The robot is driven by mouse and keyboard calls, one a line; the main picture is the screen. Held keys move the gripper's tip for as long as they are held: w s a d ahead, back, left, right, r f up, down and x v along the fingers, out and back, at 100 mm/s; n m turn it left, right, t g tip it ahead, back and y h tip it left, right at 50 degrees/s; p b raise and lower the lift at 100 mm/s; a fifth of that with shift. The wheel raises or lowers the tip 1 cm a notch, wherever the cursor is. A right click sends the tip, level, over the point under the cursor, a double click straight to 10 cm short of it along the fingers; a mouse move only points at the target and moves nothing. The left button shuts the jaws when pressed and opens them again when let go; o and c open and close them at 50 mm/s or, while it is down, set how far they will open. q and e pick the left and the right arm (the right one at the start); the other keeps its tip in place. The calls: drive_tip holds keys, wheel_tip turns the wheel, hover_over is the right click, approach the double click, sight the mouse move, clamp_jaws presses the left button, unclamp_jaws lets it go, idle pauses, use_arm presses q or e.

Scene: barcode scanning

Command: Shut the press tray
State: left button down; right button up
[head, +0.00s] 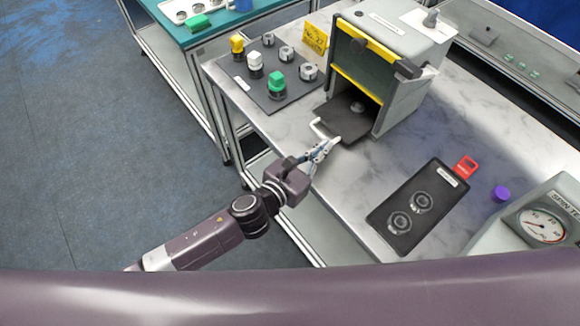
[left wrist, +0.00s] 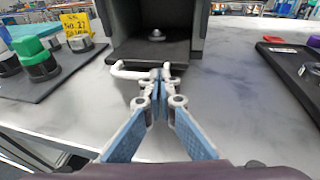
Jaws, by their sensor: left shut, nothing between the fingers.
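The press (head: 392,60) is a grey box with a yellow-edged opening, standing at the back of the marble-look table. Its dark tray (head: 345,119) sticks out of the opening towards me, with a white bar handle (head: 322,131) on its front edge. A small round metal part (left wrist: 156,36) sits on the tray inside the press in the left wrist view. My left gripper (head: 328,147) is shut and empty. Its fingertips are at the handle (left wrist: 130,72), overlapping its right part in the left wrist view; I cannot tell if they touch. My right gripper does not show.
A dark mat (head: 262,91) with coloured-topped parts and metal rings lies left of the press. A yellow card (head: 315,38) stands by it. A dark tray with two rings (head: 379,217) and a red tag (head: 466,167) lies right. A dial device (head: 541,228) stands at far right.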

sight(342, 135)
use_arm(q)
drive_tip(key=w+d, duration=0.2)
drive_tip(key=d, duration=0.1)
drive_tip(key=w+d, duration=0.1)
drive_tip(key=d, duration=0.1)
drive_tip(key=shift+w+d, duration=0.1)
drive_tip(key=shift+w, duration=0.3)
drive_tip(key=shift+r, duration=0.1)
